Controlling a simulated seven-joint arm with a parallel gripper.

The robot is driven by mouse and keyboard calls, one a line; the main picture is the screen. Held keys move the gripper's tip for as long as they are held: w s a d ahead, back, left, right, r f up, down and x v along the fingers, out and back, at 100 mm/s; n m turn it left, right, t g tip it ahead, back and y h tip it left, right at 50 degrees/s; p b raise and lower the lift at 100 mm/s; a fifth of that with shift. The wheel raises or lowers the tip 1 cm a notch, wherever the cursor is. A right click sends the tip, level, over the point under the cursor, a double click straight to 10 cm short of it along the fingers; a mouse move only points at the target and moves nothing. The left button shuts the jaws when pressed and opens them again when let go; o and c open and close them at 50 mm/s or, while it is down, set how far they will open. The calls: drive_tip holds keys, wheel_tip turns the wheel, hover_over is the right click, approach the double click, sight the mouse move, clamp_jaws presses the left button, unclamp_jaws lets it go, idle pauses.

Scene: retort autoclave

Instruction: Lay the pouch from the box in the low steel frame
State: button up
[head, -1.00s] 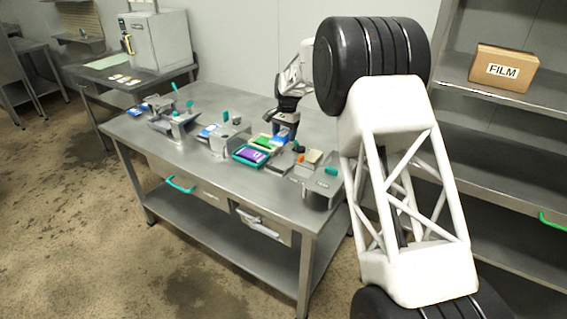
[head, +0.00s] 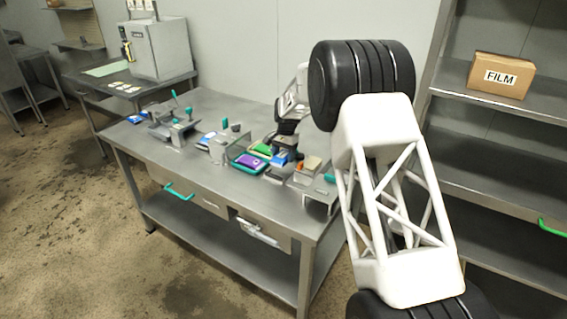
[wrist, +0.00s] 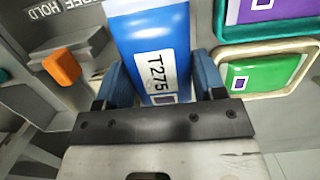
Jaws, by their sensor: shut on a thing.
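My gripper (wrist: 165,85) is shut on a blue pouch (wrist: 140,25) with a white label reading T275; its blue fingers stand on both sides of the pouch. In the head view my gripper (head: 286,152) is over the steel table, right of the purple and green pouches, and the blue pouch (head: 280,161) shows beneath it. I cannot tell the gap below the pouch. Which steel piece is the low frame is unclear; a steel fixture (head: 318,192) stands at the table's right end.
A teal tray (head: 236,165) with a purple pouch and a cream tray (wrist: 229,92) with a green pouch lie close by. An orange block (wrist: 62,68) is at left in the wrist view. More steel fixtures (head: 178,133) stand farther left. A FILM box (head: 501,76) is on the shelf.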

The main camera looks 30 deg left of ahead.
sight(286, 151)
drive_tip(key=shift+f, duration=1.85)
drive_tip(key=shift+f, duration=0.1)
drive_tip(key=o, duration=1.2)
drive_tip(key=r, duration=0.4)
drive_tip(key=w+r, duration=0.1)
drive_tip(key=r, duration=0.3)
drive_tip(key=w+r, duration=0.1)
drive_tip(key=r, duration=0.3)
